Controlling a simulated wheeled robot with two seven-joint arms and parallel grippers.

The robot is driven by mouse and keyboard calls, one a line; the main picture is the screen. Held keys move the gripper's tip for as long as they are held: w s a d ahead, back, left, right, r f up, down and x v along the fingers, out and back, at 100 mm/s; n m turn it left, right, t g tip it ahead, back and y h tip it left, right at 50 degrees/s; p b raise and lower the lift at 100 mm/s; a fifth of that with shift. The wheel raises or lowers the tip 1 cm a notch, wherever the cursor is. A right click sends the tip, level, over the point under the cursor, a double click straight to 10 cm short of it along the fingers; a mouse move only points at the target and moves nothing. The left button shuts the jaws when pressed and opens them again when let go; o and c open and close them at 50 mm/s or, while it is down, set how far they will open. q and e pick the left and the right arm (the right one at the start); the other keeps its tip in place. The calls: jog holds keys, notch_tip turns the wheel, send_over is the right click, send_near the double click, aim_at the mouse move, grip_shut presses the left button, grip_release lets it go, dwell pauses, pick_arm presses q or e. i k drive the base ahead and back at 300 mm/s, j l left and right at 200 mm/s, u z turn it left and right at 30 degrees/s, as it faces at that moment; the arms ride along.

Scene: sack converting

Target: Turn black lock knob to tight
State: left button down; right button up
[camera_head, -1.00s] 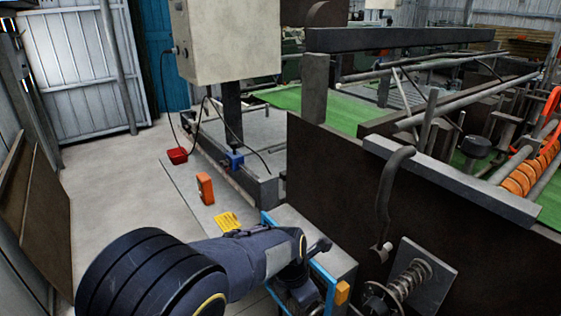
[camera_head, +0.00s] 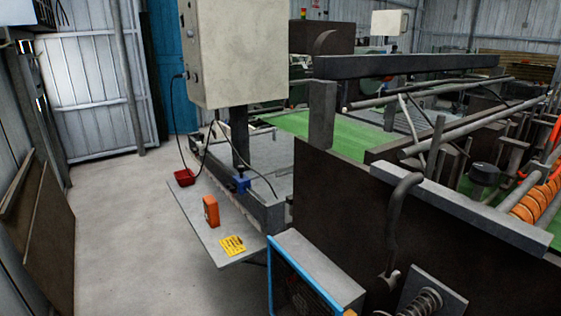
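A black round knob-like part (camera_head: 484,173) stands among the rails at the right of the machine. I cannot tell if it is the lock knob, and no tight mark is readable. A spring on a rod (camera_head: 421,303) with a square grey plate (camera_head: 440,290) shows at the bottom right, cut off by the picture's edge. A curved dark handle (camera_head: 396,215) hangs over the dark side panel above it. Neither of my grippers is in view.
A blue-edged box with a grey top (camera_head: 318,268) stands at the bottom centre. An orange block (camera_head: 211,211) and a yellow card (camera_head: 232,245) lie on a low grey plate. A dark machine panel (camera_head: 335,190) blocks the right. The floor (camera_head: 120,220) at left is clear.

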aim_at(485, 173)
jog(key=z, duration=1.25)
